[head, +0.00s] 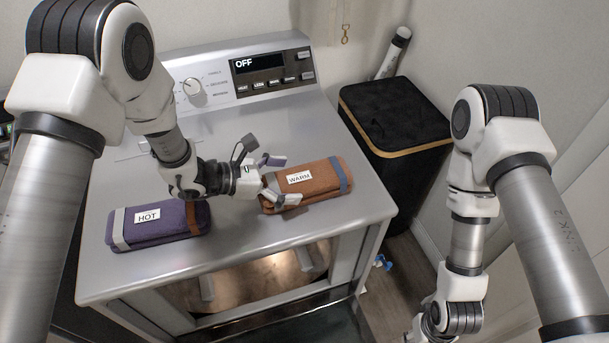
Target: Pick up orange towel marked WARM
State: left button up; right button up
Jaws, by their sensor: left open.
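The orange towel (323,182) is a folded bundle with a white WARM label and a grey-blue band near its right end. It lies on the right part of the washer top. My left gripper (277,179) is open at the towel's left end, its fingers on either side of that end; whether they touch it I cannot tell. A purple towel (177,221) with a HOT label lies to the left on the same top.
The silver washer (240,228) has a control panel (262,74) at its back reading OFF. A black bin (395,120) with a wooden rim stands to the right. The front of the washer shows an opening below its top edge. The top behind the towels is clear.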

pick_arm(q)
jog(key=shift+d+f, duration=0.1)
jog(key=shift+d, duration=0.2)
jog(key=shift+s, duration=0.15)
jog(key=shift+a, duration=0.1)
jog(key=c, duration=1.2)
